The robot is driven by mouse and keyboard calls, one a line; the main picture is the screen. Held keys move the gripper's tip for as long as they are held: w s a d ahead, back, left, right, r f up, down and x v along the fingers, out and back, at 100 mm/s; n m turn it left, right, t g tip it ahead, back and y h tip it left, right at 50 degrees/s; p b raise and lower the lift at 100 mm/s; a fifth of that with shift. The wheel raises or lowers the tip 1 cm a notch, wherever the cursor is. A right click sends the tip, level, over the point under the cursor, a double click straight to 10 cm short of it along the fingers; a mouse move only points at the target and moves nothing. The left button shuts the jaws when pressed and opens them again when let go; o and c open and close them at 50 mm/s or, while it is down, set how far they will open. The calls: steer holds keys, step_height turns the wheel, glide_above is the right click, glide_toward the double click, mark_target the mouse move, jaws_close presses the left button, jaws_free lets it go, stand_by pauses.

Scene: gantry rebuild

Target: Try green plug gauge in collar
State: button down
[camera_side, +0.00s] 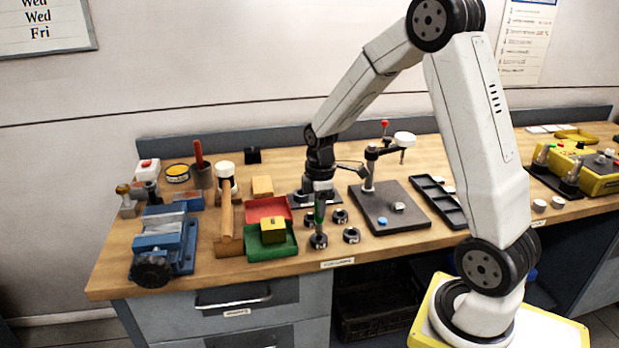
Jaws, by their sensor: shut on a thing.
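My gripper (318,188) points straight down over the front part of the bench, its jaws shut on the top of the green plug gauge (319,211). Other dark collars stand close by: one to the right (351,235), one behind right (340,216) and one behind left (309,219).
A green tray (287,247) with a yellow block and a red tray (262,207) are left of the collars. A dark plate with a gauge stand (405,219) is to the right. A blue vise (158,240) is further left. Bare wood runs along the front edge.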

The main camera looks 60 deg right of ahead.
steer(key=shift+r, duration=2.05)
